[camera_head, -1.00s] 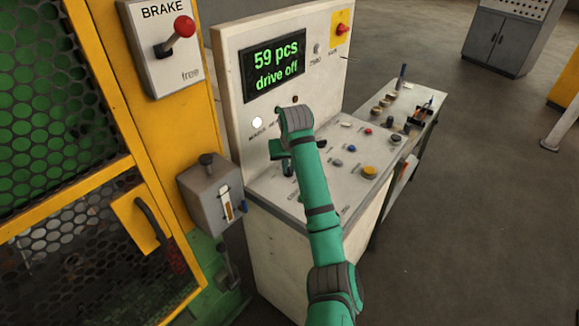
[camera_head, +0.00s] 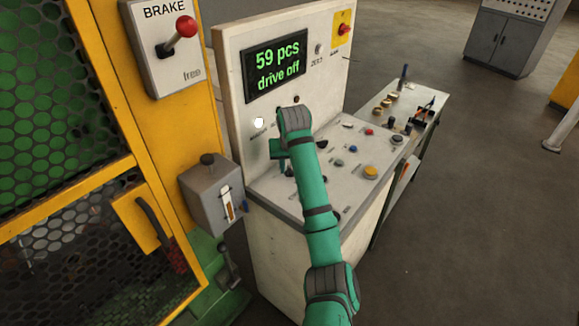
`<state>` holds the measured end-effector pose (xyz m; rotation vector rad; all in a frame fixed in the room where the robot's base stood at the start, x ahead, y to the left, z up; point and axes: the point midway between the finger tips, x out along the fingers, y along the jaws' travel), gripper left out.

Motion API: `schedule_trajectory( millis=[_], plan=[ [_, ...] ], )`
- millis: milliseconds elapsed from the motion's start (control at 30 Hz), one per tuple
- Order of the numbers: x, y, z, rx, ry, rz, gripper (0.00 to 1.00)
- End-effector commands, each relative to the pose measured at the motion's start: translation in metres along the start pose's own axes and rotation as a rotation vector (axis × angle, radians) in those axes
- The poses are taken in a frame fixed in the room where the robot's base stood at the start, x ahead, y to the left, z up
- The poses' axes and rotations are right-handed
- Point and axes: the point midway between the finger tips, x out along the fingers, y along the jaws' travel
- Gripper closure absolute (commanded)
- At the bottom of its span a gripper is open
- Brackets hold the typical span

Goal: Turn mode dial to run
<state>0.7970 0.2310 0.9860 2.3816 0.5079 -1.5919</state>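The control console (camera_head: 235,120) has an upright white panel with a display (camera_head: 277,66) reading "59 pcs" and "drive off". Its sloping desk (camera_head: 325,155) carries several buttons and knobs with labels too small to read. My gripper (camera_head: 281,166) is at the left part of the desk, low in front of the upright panel, and partly hidden by my green arm. Its fingers are too small and covered to show whether they are open or shut. I cannot make out the mode dial; my arm and gripper cover part of the desk and panel.
A brake box with a red-knobbed lever (camera_head: 181,32) and a grey box (camera_head: 211,190) are on the yellow machine frame at left. A red switch on a yellow plate (camera_head: 344,27) is at the panel's upper right. A side table (camera_head: 403,105) with small items stands behind the desk.

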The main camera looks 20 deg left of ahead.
Motion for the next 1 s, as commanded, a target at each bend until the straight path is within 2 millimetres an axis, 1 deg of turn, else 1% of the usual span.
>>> schedule_trajectory(
  millis=[167, 267, 367, 500, 633, 800, 1000],
  plan=[
    [-0.004, -0.001, -0.001, -0.001, 0.001, 0.000, 0.71],
    [-0.015, -0.001, -0.001, -0.002, 0.003, -0.001, 0.71],
    [-0.031, -0.001, -0.001, -0.002, 0.003, -0.001, 0.71],
    [-0.061, 0.000, -0.002, -0.002, 0.005, 0.000, 0.71],
    [-0.087, 0.001, -0.002, 0.000, 0.004, 0.002, 0.71],
    [-0.101, 0.002, -0.003, -0.001, 0.007, 0.002, 0.71],
    [-0.108, 0.000, -0.001, 0.000, 0.002, 0.001, 0.71]
  ],
)
